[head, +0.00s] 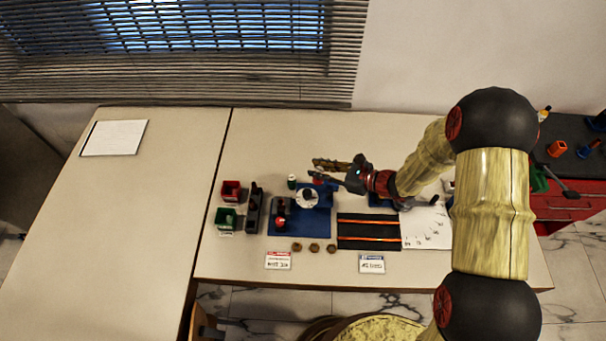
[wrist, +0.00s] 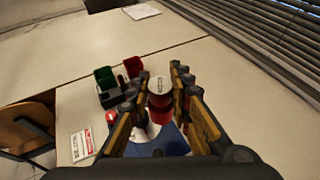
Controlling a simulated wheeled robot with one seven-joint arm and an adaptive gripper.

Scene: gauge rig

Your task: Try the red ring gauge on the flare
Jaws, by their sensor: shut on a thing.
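My gripper (head: 328,169) is above the back of the blue fixture (head: 313,224). In the wrist view its fingers (wrist: 160,92) are on both sides of a red ring-like piece with a pale, marked top, which I take as the red ring gauge (wrist: 160,103). The gripper is shut on it. In the head view a bit of red (head: 318,181) shows just under the fingers. A pale round part (head: 307,198) sits on the fixture below. I cannot tell whether it is the flare, nor whether the gauge touches anything; the fingers and gauge hide the space below.
A red bin (head: 231,188), a green bin (head: 227,217) and a dark holder (head: 254,211) stand left of the fixture. Brown nuts (head: 314,248) and cards (head: 278,261) lie in front. A black striped mat (head: 369,231) is right.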

